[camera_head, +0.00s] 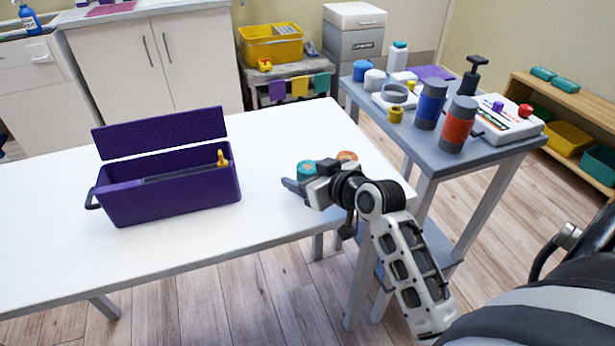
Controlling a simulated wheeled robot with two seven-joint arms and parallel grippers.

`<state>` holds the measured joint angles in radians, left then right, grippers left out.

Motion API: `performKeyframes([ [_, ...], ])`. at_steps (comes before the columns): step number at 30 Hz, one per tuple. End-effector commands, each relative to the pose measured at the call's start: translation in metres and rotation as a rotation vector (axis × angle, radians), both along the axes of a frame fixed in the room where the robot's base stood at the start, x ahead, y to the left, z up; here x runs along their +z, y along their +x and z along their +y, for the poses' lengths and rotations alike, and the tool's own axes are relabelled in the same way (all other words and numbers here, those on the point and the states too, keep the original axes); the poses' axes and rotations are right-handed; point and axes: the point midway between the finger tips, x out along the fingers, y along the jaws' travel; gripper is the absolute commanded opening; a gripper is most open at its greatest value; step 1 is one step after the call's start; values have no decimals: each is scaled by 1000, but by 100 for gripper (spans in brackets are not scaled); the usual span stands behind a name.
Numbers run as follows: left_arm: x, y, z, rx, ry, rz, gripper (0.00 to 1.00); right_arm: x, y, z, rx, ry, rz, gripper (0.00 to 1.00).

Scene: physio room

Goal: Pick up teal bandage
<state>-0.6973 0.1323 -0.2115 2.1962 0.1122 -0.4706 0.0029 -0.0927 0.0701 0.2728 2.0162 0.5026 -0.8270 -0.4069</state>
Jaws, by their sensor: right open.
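A teal bandage (306,168), a small roll, lies on the white table (262,132) near its right end. An orange roll (347,156) lies just to its right, partly hidden behind my right gripper. My right gripper (291,186) is open, with its fingers pointing left, low over the table just in front of the teal roll. Part of the teal roll is hidden by the gripper, and I cannot tell whether they touch. My left gripper is not in view.
A grey side table (425,160) at right holds blue and orange-red cylinders, a black pump and a white device. The table between box and gripper is clear.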

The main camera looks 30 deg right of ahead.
Motion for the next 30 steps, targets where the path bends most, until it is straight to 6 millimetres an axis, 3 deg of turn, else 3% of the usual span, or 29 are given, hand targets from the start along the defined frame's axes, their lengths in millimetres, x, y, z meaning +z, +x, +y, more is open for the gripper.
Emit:
performKeyframes([
  [6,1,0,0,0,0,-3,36,0,1,0,0,-1,0,66],
  [11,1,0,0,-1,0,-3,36,0,1,0,0,0,0,22],
  [12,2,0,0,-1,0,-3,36,0,1,0,0,0,0,18],
  [23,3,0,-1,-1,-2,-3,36,4,1,0,0,-1,-2,18],
  [30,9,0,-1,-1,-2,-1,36,34,1,0,2,-4,-5,18],
])
